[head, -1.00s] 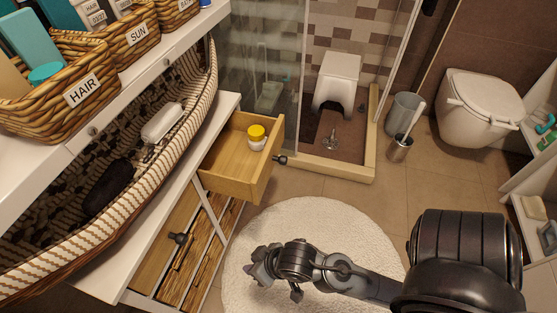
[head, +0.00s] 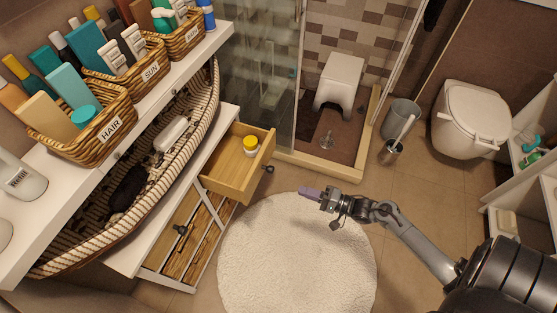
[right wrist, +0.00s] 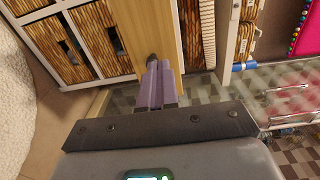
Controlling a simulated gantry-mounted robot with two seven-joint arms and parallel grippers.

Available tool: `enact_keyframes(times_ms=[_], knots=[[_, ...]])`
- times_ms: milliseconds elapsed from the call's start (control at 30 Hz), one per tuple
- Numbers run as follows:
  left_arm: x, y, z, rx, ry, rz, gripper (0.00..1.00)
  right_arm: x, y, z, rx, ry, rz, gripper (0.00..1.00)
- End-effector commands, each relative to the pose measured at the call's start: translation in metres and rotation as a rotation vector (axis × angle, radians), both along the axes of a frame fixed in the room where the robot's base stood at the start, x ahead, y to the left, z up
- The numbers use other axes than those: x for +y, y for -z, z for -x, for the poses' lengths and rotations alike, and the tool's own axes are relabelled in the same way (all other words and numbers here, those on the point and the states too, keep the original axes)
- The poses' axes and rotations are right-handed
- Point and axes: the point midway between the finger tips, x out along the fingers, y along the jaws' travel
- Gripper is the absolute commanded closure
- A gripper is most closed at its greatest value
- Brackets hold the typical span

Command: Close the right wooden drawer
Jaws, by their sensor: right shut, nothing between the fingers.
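The right wooden drawer (head: 222,182) is pulled out from the white cabinet in the head view. A small jar with a yellow lid (head: 251,145) stands inside it. Its dark knob (head: 268,169) is on the front face. My right gripper (head: 304,191) is shut and empty, to the right of the drawer front and apart from it, over the floor. In the right wrist view the purple fingers (right wrist: 157,75) point at the drawer front (right wrist: 135,30), and their tips overlap the dark knob (right wrist: 152,60); contact cannot be told. My left gripper is not in view.
A round white rug (head: 290,260) lies on the floor below my right arm. The left drawer (head: 180,210) with its knob looks shut. A shower sill (head: 320,172) runs behind the open drawer. Wicker baskets (head: 85,140) stand on the shelf above.

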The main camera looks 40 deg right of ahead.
Motion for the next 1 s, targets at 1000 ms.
enact_keyframes(times_ms=[1000], knots=[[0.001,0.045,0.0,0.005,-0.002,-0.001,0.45,0.051,-0.022,-0.119,-0.022,-0.003,0.014,1.0]])
